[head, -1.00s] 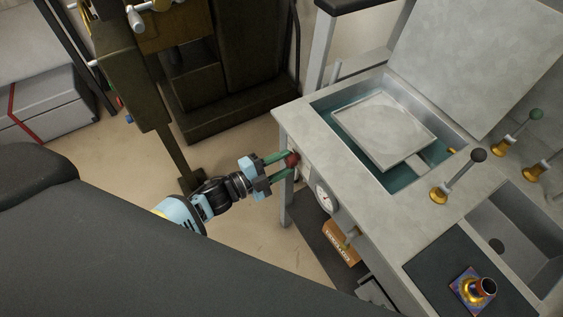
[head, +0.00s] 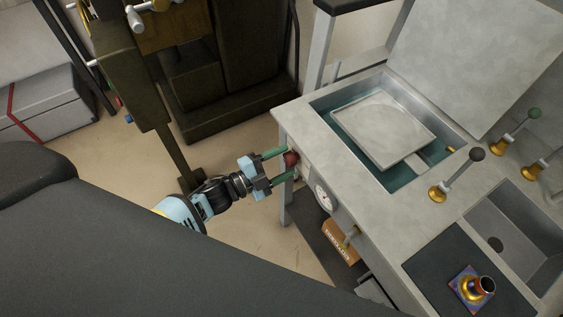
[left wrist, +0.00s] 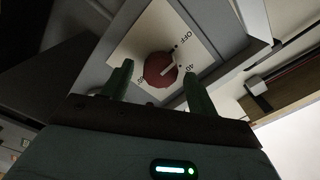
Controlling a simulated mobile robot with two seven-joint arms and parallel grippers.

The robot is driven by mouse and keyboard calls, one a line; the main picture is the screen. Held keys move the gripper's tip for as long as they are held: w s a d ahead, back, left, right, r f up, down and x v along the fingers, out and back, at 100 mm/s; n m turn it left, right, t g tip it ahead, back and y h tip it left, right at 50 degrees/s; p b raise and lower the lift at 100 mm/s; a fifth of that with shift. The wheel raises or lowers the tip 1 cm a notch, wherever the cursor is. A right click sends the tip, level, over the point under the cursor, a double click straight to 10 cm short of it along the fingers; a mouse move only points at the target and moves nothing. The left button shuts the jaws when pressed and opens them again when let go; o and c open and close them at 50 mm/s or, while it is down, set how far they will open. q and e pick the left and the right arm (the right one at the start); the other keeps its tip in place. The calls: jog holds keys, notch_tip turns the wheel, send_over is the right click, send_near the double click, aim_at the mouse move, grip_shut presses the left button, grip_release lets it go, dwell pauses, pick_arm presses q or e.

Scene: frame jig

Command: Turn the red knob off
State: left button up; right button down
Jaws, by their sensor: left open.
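The red knob (head: 291,159) sits on the front side of the grey workbench, near its left corner. In the left wrist view the red knob (left wrist: 160,69) is on a white dial plate (left wrist: 184,38) marked OFF, 40 and another partly hidden number. In the left wrist view the left gripper's fingers (left wrist: 156,85) stand apart, with gaps to the knob. My right gripper is not in view.
The grey workbench (head: 308,137) holds a sunken basin with a flat plate (head: 382,130). A round gauge (head: 325,198) is on its front, right of the knob. A dark machine (head: 225,75) stands behind. Bare floor (head: 240,235) lies below the arm.

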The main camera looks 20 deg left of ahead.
pick_arm(q)
jog(key=v, duration=0.7)
jog(key=shift+s+a, duration=0.25)
jog(key=shift+s, duration=0.1)
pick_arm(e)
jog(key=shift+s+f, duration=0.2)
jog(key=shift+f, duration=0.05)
pick_arm(q)
jog(key=s+d+f+n+g+y+p, duration=0.1)
jog(key=s+n+g+y+p, duration=0.4)
jog(key=s+n, duration=1.2)
jog(key=s+y+p, duration=0.3)
jog(key=s+y, duration=0.1)
jog(key=s, duration=0.7)
jog(key=shift+s+f, duration=0.25)
jog(key=shift+s, duration=0.05)
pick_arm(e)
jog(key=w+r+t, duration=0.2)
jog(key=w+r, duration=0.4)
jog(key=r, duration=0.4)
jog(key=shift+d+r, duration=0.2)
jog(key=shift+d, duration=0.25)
pick_arm(q)
jog(key=shift+d, duration=0.1)
